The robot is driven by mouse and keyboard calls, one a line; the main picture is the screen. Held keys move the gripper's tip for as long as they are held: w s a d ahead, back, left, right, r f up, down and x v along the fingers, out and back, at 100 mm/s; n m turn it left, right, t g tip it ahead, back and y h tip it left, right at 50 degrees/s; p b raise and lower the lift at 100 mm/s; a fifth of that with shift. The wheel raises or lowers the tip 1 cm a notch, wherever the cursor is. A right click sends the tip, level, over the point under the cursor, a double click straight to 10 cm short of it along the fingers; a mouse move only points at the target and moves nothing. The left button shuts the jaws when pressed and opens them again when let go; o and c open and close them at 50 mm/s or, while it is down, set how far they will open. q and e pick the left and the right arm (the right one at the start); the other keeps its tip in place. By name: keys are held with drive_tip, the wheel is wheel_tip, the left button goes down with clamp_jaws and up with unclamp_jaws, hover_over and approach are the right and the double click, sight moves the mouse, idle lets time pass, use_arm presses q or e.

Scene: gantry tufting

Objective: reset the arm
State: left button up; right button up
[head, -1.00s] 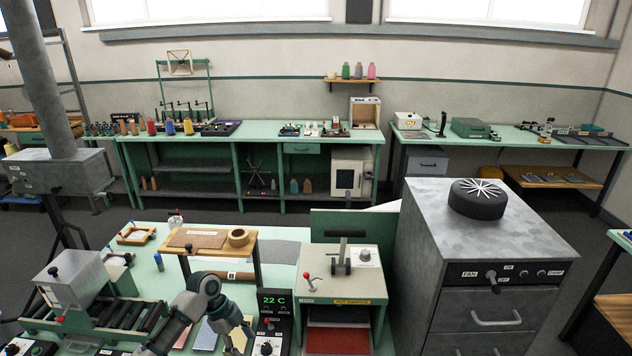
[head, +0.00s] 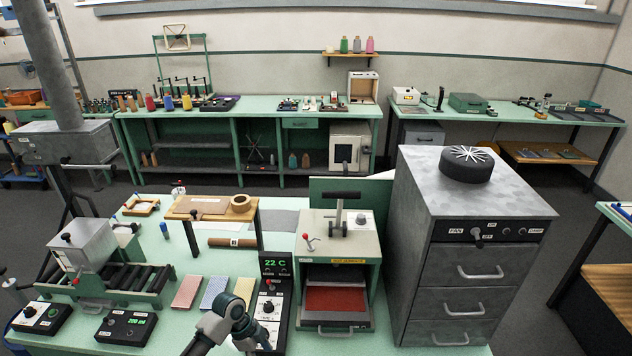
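One of my arms, seemingly the left, enters at the bottom edge of the head view. Its grey and dark links bend at a joint in front of the control box with the 22 C display (head: 275,266). The arm's far end runs down out of the picture, so its gripper and fingers do not show. My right arm and gripper are not in view. I see nothing held.
The green bench carries a roller machine (head: 95,262), red and blue patterned swatches (head: 214,292), a wooden stand (head: 200,207) and a press with a red bed (head: 336,299). A grey drawer cabinet (head: 465,205) with a fan stands right. Benches line the back wall.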

use_arm(q)
drive_tip(key=s+d+f+n+t, duration=0.1)
drive_tip(key=s+d+f+n, duration=0.15)
drive_tip(key=s+f, duration=0.35)
drive_tip(key=s+d+f+n+t, duration=0.15)
drive_tip(key=s+f+n, duration=0.25)
drive_tip(key=s, duration=0.5)
drive_tip(key=s+a+r+n+t+y, duration=0.1)
drive_tip(key=s+a+n+y, duration=0.1)
drive_tip(key=s+a+n, duration=0.4)
drive_tip(key=s+a+n+t+y, duration=0.15)
drive_tip(key=s+a+n, duration=0.3)
drive_tip(key=s, duration=0.45)
wheel_tip(320, 180, down, 24)
drive_tip(key=g, duration=0.2)
drive_tip(key=s+a+f, duration=0.2)
drive_tip(key=s+f, duration=1.5)
drive_tip(key=s, duration=0.2)
drive_tip(key=shift+a+f+g, duration=0.4)
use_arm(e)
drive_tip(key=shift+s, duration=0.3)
